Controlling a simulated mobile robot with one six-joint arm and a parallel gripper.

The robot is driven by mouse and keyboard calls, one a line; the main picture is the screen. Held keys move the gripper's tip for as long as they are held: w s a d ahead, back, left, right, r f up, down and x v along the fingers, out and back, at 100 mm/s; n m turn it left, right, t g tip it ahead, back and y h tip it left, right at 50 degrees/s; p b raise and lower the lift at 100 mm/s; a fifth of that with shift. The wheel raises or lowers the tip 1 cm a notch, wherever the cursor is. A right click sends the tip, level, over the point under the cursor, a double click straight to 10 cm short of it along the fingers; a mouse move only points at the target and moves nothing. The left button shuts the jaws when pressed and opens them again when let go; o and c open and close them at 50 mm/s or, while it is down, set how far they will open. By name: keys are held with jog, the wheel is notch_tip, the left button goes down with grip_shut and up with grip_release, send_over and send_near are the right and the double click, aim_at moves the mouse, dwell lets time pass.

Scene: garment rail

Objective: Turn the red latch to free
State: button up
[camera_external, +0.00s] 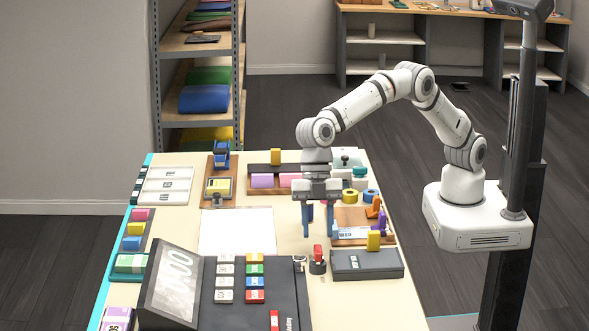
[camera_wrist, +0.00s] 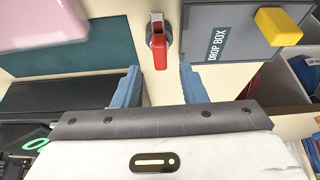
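The red latch (camera_external: 318,254) stands on a small round dark base on the tabletop, just left of the grey box. In the wrist view, the red latch (camera_wrist: 159,54) has its handle lying across the round grey base, its red end toward my gripper. My gripper (camera_external: 319,233) points down above and behind the latch, apart from it. Its two blue fingers are spread with nothing between them. In the wrist view, the gap of my gripper (camera_wrist: 158,74) lines up with the latch handle.
A grey drop box (camera_external: 350,270) with a yellow knob (camera_external: 373,240) stands close to the right of the latch. A cash register (camera_external: 225,310) with coloured keys stands to the left. A white sheet (camera_external: 238,232) lies behind. The tabletop in front of the latch is bare.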

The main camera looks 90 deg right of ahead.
jog(key=v, duration=0.3)
jog(key=shift+d+r, duration=0.1)
jog(key=shift+r, duration=0.2)
dwell(0.3)
jog(key=s+d+r+m+t+h, duration=0.1)
jog(key=s+d+r+m, duration=0.15)
jog(key=d, duration=0.85)
jog(key=s+d+r+m, duration=0.15)
jog(key=d+m, duration=0.25)
jog(key=d, duration=0.6)
jog(key=s+d+r+m+t+h, duration=0.1)
jog(key=d+r+m, duration=0.15)
jog(key=d, duration=0.85)
jog(key=s+d+f+m+h, duration=0.1)
jog(key=s+d+f+m, duration=0.2)
jog(key=s+d, duration=0.6)
jog(key=s+d+f+m+h, duration=0.1)
jog(key=s+d+f+m, duration=0.3)
jog(key=s+d, duration=0.6)
jog(key=shift+s+f+m+t+h, duration=0.2)
jog(key=shift+s+m+t+h, duration=0.15)
jog(key=shift+s+m, duration=0.65)
